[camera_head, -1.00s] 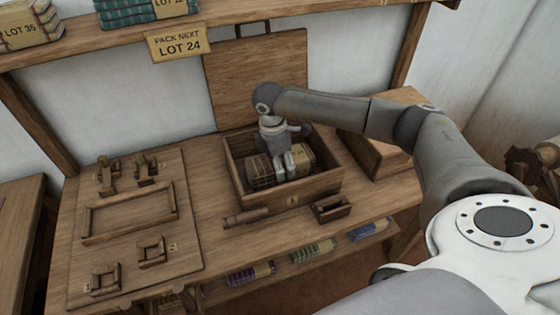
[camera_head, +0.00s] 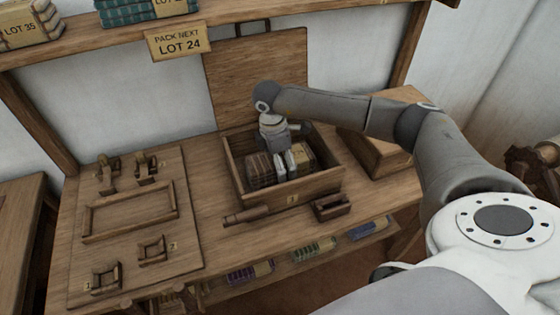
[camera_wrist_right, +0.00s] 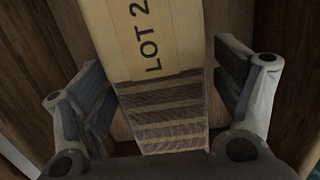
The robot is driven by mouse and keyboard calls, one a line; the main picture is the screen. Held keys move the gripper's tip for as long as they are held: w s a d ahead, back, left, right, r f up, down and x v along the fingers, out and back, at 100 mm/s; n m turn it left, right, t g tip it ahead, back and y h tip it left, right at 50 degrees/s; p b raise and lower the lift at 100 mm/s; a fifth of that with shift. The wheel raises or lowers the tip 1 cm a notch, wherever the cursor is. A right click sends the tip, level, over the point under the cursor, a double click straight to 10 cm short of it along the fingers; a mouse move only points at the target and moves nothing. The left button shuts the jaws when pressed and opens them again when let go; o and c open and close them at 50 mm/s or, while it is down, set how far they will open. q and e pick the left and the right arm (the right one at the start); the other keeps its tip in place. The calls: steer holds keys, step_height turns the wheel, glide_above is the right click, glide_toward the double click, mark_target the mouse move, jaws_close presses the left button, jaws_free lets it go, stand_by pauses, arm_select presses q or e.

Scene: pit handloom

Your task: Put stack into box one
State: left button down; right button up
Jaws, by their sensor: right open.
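Box one (camera_head: 318,187) is an open wooden box marked 1 on its front, standing at the middle of the bench. The stack (camera_head: 261,173) is folded brown cloth with a tan paper band, and it lies inside the box. In the right wrist view the stack (camera_wrist_right: 168,125) shows its band, with "LOT 2" readable and the rest cut off. My right gripper (camera_head: 286,160) is down in the box over the stack. In the wrist view its fingers (camera_wrist_right: 162,100) are open, one on each side of the stack. My left gripper is not in view.
A wooden board (camera_head: 255,80) stands behind the box. A second wooden box (camera_head: 372,150) is close on the right. A fixture board (camera_head: 130,225) with a frame and small holders lies left. A sign (camera_head: 178,42) reads "PACK NEXT LOT 24". Cloth bundles lie on a lower shelf.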

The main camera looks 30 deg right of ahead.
step_height(320, 180, up, 12)
steer(key=a, duration=0.1)
steer(key=shift+w+a+b, duration=0.15)
steer(key=shift+a+b, duration=0.05)
steer(key=shift+b, duration=0.25)
steer(key=shift+f, duration=0.15)
